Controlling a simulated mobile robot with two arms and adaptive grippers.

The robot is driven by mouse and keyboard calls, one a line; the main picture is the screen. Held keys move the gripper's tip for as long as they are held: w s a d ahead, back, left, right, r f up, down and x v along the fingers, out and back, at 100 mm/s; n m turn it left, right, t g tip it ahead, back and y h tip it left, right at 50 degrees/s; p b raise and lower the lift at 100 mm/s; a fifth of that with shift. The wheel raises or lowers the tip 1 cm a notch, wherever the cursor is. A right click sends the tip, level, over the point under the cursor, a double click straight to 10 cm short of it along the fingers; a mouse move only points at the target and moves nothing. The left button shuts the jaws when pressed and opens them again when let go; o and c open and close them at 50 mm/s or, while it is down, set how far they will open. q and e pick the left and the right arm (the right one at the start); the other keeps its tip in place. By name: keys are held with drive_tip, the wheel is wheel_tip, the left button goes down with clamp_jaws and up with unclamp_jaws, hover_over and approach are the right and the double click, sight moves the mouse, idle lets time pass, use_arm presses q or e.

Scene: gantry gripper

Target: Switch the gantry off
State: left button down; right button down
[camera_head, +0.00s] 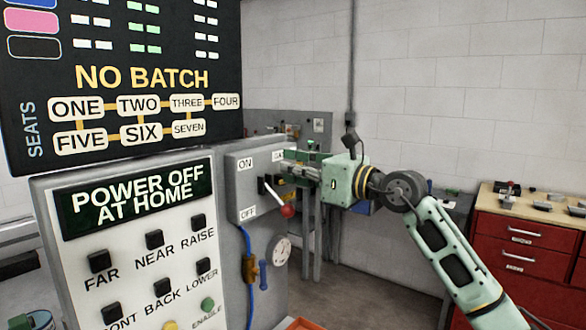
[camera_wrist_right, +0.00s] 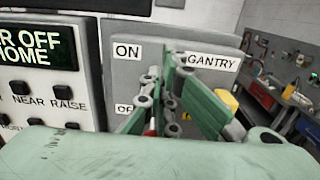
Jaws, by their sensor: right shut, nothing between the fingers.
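The grey switch box (camera_head: 240,165) with ON and OFF labels stands right of the button panel. Its lever has a red knob (camera_head: 288,211) that hangs low on the right, near the OFF label's height. My right gripper (camera_head: 290,163) is shut and empty in front of the box, above the red knob. In the right wrist view the box (camera_wrist_right: 128,78) shows ON and GANTRY labels, and the OFF label is partly hidden. The shut green fingers cover the middle of the box, with a bit of red (camera_wrist_right: 151,130) behind them. Contact with the lever cannot be told. My left gripper is not in view.
The control panel (camera_head: 128,245) shows "POWER OFF AT HOME" and black buttons. A dark board (camera_head: 120,85) reading NO BATCH hangs above it. A blue cable (camera_head: 247,240) and a grey wheel (camera_head: 281,252) are below the box. A red drawer cabinet (camera_head: 525,240) stands at the right.

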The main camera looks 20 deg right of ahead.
drive_tip(key=b+v, duration=0.3)
drive_tip(key=v, duration=0.5)
drive_tip(key=shift+r, duration=0.4)
drive_tip(key=shift+s, duration=0.1)
drive_tip(key=shift+d, duration=0.1)
